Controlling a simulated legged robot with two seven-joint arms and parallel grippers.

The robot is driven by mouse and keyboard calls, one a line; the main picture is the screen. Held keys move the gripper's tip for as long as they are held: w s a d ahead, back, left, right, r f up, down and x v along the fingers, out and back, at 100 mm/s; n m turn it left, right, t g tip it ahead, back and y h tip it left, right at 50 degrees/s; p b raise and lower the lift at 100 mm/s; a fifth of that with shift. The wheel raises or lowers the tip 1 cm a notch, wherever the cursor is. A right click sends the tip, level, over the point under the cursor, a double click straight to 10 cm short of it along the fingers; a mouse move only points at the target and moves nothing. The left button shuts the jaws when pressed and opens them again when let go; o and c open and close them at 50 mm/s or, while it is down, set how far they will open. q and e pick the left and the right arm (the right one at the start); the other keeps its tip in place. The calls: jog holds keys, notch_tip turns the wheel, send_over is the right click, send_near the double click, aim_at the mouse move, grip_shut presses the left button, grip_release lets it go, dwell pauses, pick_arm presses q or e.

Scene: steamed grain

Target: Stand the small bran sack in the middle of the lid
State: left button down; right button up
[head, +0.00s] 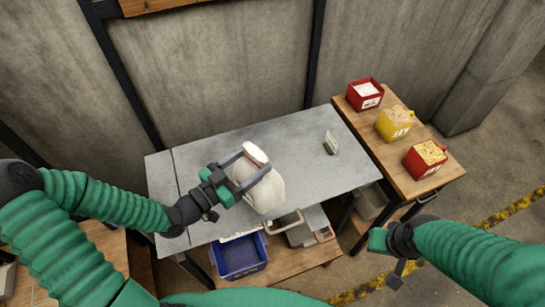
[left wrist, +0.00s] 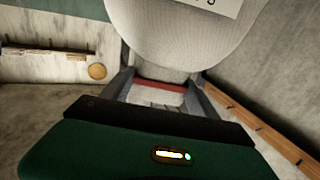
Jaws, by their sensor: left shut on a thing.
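A small pale sack (head: 266,193) with a narrow neck is held in my left gripper (head: 247,168). The fingers are shut on its neck, just below the flared white top. In the left wrist view the sack (left wrist: 185,35) fills the top, with part of a white label and a red band at its neck. In the head view the sack looks roughly upright over the front middle of a flat grey metal top (head: 218,147), which seems to be the lid. I cannot tell whether its base touches. My right gripper (head: 386,256) is off the front right, its jaws unclear.
A small pale upright object (head: 330,143) stands at the top's right. A wooden side table (head: 408,177) holds a red bin (head: 365,93), a yellow bin (head: 394,124) and another red bin (head: 424,159). A handle (head: 285,222) shows at the front edge, above a blue crate (head: 239,257).

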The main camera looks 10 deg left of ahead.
pick_arm(q)
jog(key=shift+w+d+r, duration=0.15)
jog(key=shift+w+r, duration=0.15)
jog(key=shift+w, duration=0.1)
jog(key=w+f+p, duration=0.2)
jog(key=w, duration=0.5)
jog(key=w+d+f+p, duration=0.1)
jog(key=w+f+p, duration=0.2)
jog(key=w, duration=0.4)
jog(key=shift+w+d, duration=0.3)
jog(key=shift+w, duration=0.05)
jog(key=shift+c, duration=2.1)
grip_release()
jog(key=shift+s+d+f, duration=0.1)
jog(key=shift+s+f, duration=0.05)
jog(key=shift+f, duration=0.15)
jog(key=shift+o, duration=1)
jog(key=shift+s+r, duration=0.1)
